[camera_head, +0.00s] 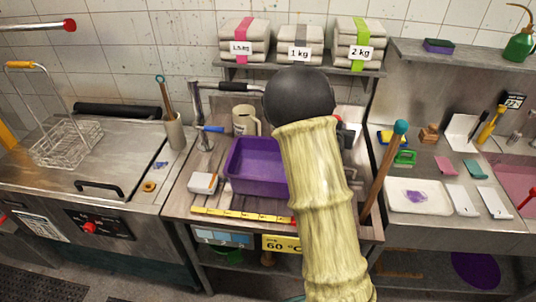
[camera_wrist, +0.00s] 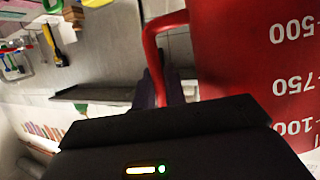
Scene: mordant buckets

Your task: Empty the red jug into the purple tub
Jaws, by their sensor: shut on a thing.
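The purple tub (camera_head: 252,180) stands on the middle counter in the head view, its right part hidden behind my arm. The red jug (camera_wrist: 235,60) fills the right of the wrist view, with white volume marks that read upside down there. My gripper (camera_wrist: 165,88) is shut on the red jug's handle (camera_wrist: 152,50). In the head view the gripper and nearly all of the jug are hidden behind my arm and its dark round joint; a small red patch shows beside the joint. I cannot tell the jug's tilt or its contents.
A cream jug (camera_head: 246,121) stands behind the tub. A blue-topped stick (camera_head: 384,172) leans at the right. Stacked bags (camera_head: 300,54) sit on the shelf above.

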